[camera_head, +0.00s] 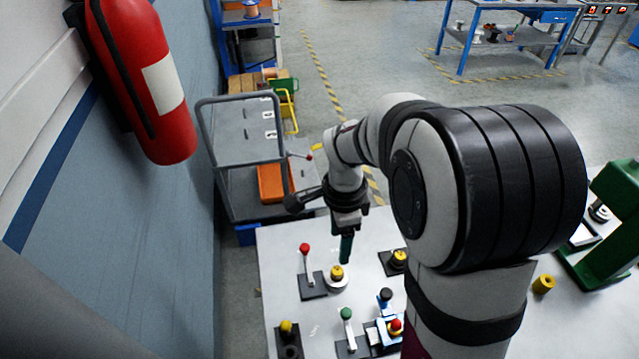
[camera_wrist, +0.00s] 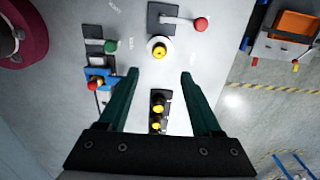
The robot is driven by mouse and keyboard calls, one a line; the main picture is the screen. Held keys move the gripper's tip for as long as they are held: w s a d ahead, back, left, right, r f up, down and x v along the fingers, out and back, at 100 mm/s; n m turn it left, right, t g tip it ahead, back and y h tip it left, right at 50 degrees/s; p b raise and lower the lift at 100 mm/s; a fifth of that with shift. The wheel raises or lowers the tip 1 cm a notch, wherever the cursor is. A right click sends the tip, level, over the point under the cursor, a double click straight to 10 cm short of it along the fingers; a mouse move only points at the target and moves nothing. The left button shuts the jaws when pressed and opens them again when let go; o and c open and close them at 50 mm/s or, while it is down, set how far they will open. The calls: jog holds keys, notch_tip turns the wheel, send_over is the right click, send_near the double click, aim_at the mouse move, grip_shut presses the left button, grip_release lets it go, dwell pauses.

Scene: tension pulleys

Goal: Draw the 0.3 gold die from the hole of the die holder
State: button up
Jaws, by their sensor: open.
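A black holder block (camera_wrist: 168,97) lies on the table with gold pieces in it, which I take for the die holder and its dies. One gold piece (camera_wrist: 157,107) sits in its upper part and another gold piece (camera_wrist: 155,126) lower down. In the head view the block shows with a gold top (camera_head: 398,256), partly behind my arm. I cannot read any size marks, so which piece is the 0.3 die is unclear. My gripper (camera_wrist: 160,75) is open and empty, with green fingers wide apart. In the head view my gripper (camera_head: 345,262) hangs above the table, left of the block.
A white disc with a yellow knob (camera_wrist: 159,49), a red-knobbed lever (camera_head: 305,248), a green-knobbed lever (camera_head: 346,313) and a blue device (camera_head: 378,331) stand nearby. Another black base with a gold top (camera_head: 287,326) is at the front left. A grey cart (camera_head: 240,140) stands beyond the table.

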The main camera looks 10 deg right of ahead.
aim_at(337, 270)
notch_tip(337, 270, down, 10)
jog(key=shift+f, duration=0.25)
grip_shut()
dwell(0.3)
